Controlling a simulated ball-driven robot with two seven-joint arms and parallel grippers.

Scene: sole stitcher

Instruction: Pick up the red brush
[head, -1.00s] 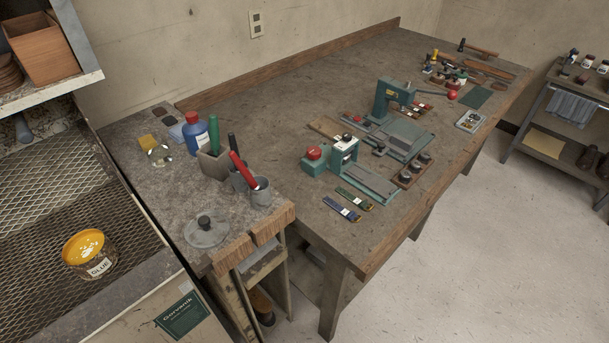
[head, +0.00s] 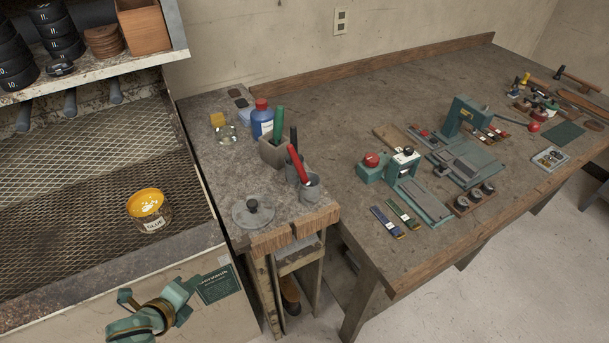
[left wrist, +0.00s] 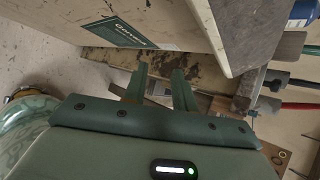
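The red brush (head: 297,165) shows as a red handle leaning up out of a small grey metal cup (head: 310,190) on the left worktop; its lower end is hidden in the cup. In the left wrist view its red handle (left wrist: 300,106) lies at the right edge. My left gripper (left wrist: 157,76) has two green fingers spread apart with nothing between them. It is low, in front of the glue cabinet, to the left of the brush and away from it. My left arm shows at the lower left of the head view. My right gripper is not in view.
Black- and green-handled tools (head: 279,124) stand close behind the brush, by a grey holder and blue bottle (head: 262,120). A glue tub (head: 149,210) stands on the mesh at left. The worktop's front edge (head: 290,235) lies between.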

